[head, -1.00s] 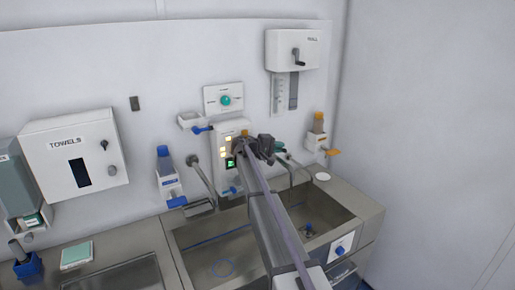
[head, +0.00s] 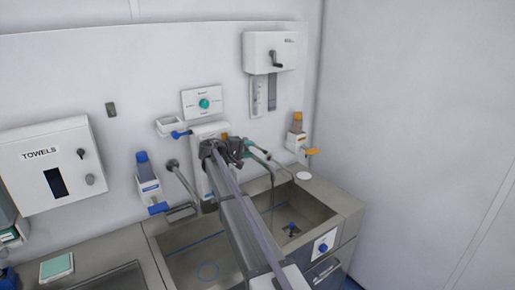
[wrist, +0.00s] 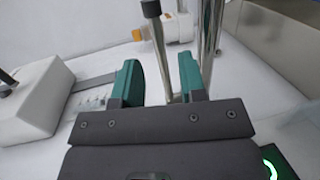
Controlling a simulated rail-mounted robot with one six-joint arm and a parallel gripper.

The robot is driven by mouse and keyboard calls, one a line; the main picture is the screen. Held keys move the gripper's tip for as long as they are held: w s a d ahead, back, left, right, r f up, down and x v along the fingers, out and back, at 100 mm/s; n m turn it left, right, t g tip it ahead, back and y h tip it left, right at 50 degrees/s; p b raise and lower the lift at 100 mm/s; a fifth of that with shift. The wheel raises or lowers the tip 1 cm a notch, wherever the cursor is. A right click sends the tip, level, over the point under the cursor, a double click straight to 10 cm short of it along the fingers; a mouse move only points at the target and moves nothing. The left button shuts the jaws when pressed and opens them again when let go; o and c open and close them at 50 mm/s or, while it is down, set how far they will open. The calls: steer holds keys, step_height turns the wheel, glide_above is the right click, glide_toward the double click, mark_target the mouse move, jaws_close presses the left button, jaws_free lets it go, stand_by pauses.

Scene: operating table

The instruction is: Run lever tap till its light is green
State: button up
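My gripper (head: 249,148) reaches over the sink to the taps at the wall. In the wrist view its two green fingers (wrist: 160,78) are apart. A thin metal lever (wrist: 160,50) with a black tip stands in the gap between them, clear of the left finger; I cannot tell whether it touches the right one. A chrome pipe (wrist: 211,35) rises just beyond the right finger. In the head view a curved spout (head: 275,165) hangs over the right basin. The white control panel (head: 205,130) is mostly hidden behind my gripper, and no lit lamp shows on it.
An orange-capped bottle (head: 298,122) stands on a wall holder right of the taps; it also shows in the wrist view (wrist: 172,28). A blue-capped bottle (head: 145,165) and another spout (head: 183,185) are left. A green ring (wrist: 268,170) glows at the wrist view's lower right.

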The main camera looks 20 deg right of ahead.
steer(key=v, duration=0.6)
steer(key=shift+d+p, duration=0.1)
steer(key=shift+p, duration=0.25)
steer(key=shift+c, duration=0.4)
